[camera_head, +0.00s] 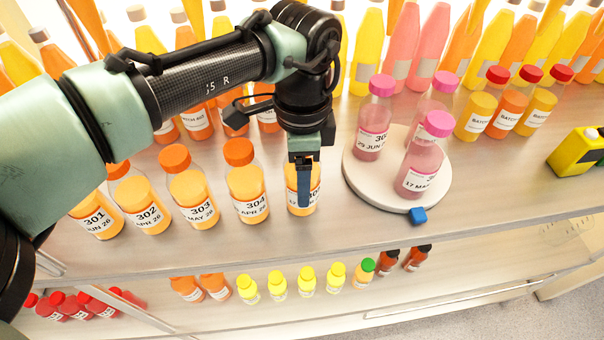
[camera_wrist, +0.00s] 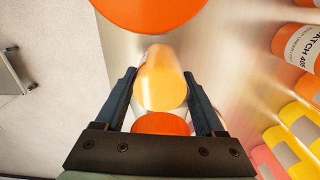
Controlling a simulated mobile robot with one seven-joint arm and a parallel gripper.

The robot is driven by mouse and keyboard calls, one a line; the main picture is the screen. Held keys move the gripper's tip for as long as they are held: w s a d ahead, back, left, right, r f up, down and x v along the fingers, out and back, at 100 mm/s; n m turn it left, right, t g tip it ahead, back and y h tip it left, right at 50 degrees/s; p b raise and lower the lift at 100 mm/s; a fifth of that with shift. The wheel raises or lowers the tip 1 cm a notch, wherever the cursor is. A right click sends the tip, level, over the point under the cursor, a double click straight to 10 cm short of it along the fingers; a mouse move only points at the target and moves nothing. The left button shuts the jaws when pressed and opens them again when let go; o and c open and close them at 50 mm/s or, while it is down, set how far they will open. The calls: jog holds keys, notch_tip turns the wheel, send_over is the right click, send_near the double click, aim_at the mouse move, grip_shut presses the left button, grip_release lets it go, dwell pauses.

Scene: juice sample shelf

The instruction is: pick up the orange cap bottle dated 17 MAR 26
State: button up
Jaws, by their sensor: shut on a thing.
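My gripper (camera_head: 304,195) points down over the front row of orange-juice bottles. Its jaws (camera_wrist: 160,75) are shut around an orange cap bottle (camera_head: 291,195), the rightmost of that row. The label shows "17" and part of "30"; a finger hides the rest, so the month cannot be read. Its cap is hidden in the head view; in the wrist view the orange cap (camera_wrist: 161,124) and juice body (camera_wrist: 160,82) lie between the fingers. I cannot tell whether the bottle is clear of the shelf.
Orange cap bottle 304 (camera_head: 246,184) stands close on the left, with bottle 303 (camera_head: 193,190) and others beyond. The shelf's front edge is close below.

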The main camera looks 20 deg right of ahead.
grip_shut()
jog(key=shift+r, duration=0.15)
